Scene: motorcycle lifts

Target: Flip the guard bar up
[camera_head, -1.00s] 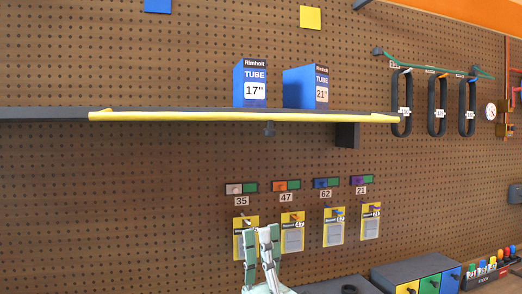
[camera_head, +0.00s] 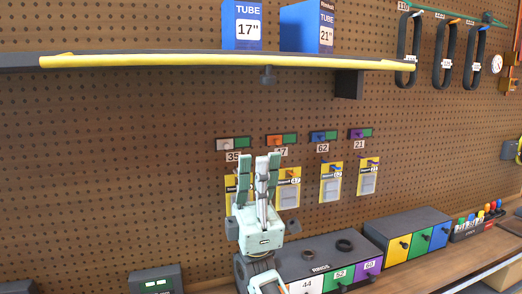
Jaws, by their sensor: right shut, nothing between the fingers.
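The yellow guard bar (camera_head: 230,61) runs along the front edge of the dark shelf (camera_head: 18,61), lying low against it, with a bent end at each side. My right gripper (camera_head: 259,162) points up below the shelf, in front of the pegboard. Its fingers are shut and empty, and a clear gap lies between the fingertips and the bar. My left gripper is not in view.
Two blue tube boxes, 17" (camera_head: 241,24) and 21" (camera_head: 306,27), stand on the shelf behind the bar. A bracket (camera_head: 348,84) hangs under the shelf. Tagged packets (camera_head: 331,183) hang behind my gripper. Drawer boxes (camera_head: 408,232) stand on the bench below.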

